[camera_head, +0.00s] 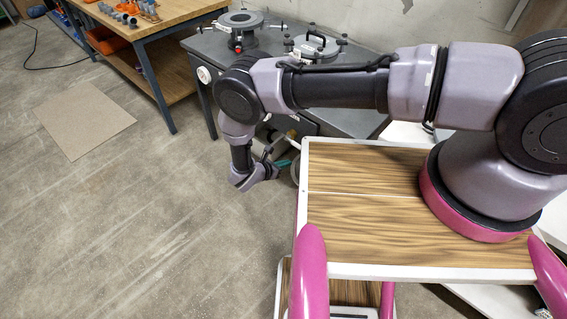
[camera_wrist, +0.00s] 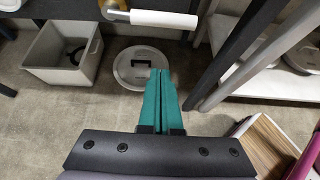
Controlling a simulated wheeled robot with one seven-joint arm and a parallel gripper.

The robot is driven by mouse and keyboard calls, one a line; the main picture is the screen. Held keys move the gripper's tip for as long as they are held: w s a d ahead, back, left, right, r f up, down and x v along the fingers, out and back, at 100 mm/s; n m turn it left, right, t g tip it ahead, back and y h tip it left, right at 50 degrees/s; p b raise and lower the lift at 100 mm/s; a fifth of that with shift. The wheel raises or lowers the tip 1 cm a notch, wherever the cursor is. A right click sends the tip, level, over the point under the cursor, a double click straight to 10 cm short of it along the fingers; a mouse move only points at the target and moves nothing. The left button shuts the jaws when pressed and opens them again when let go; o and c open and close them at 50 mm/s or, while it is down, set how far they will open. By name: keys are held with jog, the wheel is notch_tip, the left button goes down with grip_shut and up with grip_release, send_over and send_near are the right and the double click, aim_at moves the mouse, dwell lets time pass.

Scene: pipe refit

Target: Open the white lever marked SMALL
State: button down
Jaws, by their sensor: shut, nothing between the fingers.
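A white bar-shaped lever (camera_wrist: 165,18) lies across the top of the wrist view, beside a tan-orange fitting (camera_wrist: 117,8). No SMALL marking is readable on it. My gripper (camera_wrist: 160,72) has teal fingers that are shut together with nothing between them. The fingertips point toward the lever and appear below it in the picture, apart from it. In the head view my gripper (camera_head: 284,163) hangs between the grey table and the wood-topped surface. The lever cannot be made out surely there.
A grey bin (camera_wrist: 47,70) and a round pale lid (camera_wrist: 130,77) are on the floor below. Dark table legs (camera_wrist: 225,65) stand to the right. A grey table (camera_head: 345,122) carries round flanged pieces (camera_head: 238,22). A wood-topped workbench (camera_head: 165,15) stands at the upper left.

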jog(key=w+d, duration=0.3)
jog(key=w, duration=0.1)
jog(key=shift+w+d+r, duration=0.35)
jog(key=shift+r, duration=0.1)
jog(key=shift+s+r, duration=0.1)
jog(key=shift+r, duration=0.05)
